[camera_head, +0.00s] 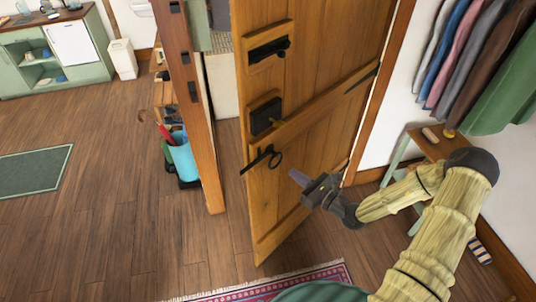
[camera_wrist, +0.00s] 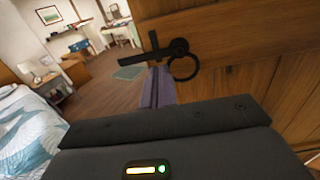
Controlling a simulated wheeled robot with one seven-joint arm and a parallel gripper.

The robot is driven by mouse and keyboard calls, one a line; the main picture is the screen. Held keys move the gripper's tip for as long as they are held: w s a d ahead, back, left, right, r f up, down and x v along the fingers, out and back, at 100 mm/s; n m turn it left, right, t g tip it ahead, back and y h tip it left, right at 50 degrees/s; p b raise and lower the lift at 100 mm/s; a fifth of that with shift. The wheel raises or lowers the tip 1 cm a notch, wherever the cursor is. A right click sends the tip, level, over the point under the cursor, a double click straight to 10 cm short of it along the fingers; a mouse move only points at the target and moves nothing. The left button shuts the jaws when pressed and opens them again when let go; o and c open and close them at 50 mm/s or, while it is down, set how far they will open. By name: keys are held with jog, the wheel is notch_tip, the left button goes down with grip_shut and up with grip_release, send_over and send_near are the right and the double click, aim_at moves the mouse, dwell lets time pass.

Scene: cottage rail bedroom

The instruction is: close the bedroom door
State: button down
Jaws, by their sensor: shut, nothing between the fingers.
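The wooden bedroom door (camera_head: 325,75) stands ajar, with a gap between its free edge and the door post (camera_head: 185,90) to the left in the head view. Its face carries black ironwork and a dark ring handle (camera_head: 274,159). The ring handle (camera_wrist: 184,67) and latch bar also show in the wrist view, just beyond my fingertips. My gripper (camera_head: 298,178) is shut and empty, in front of the door's face, a little right of and below the ring. In the wrist view the closed fingers (camera_wrist: 157,88) point toward the door's edge. Whether they touch the door I cannot tell.
A patterned rug (camera_head: 290,287) lies near the door's foot. A small wooden-topped bench (camera_head: 432,145) stands right, under hanging clothes (camera_head: 470,55). Beyond the post is a blue bin (camera_head: 184,160). The wrist view shows a bed (camera_wrist: 30,125) at left. Open floor lies left.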

aim_at(261, 150)
jog(key=p+x, duration=0.5)
jog(key=x, duration=0.7)
jog(key=shift+a+r, duration=0.1)
jog(key=shift+a, duration=0.1)
jog(key=shift+w+a, duration=0.2)
jog(key=shift+w, duration=0.05)
